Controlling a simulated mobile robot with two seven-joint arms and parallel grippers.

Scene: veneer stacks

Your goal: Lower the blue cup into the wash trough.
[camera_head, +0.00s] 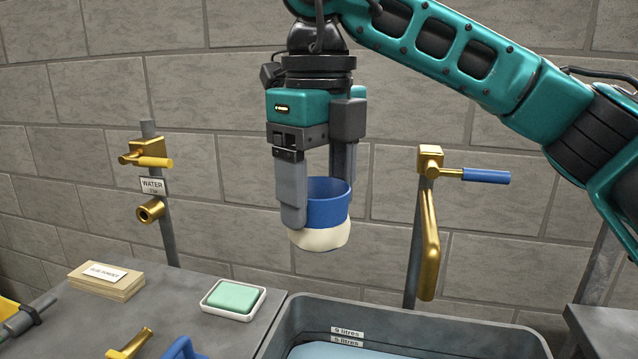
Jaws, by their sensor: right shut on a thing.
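The blue cup (329,212), blue above with a cream lower part, hangs upright in the air in the head view. My right gripper (318,200) points down and is shut on the cup, one finger on its near left side and the other behind it. The wash trough (290,318) is a grey tub at the bottom, cut off by the frame, with pale blue water (345,352) in it. The cup is above the trough's back rim, clear of it.
A brass spout with a blue lever (486,176) rises behind the trough. A green soap in a white dish (233,299) and a glue powder packet (106,281) lie on the left bench. A brass water tap (148,160) stands behind it. A grey surface (605,328) is at right.

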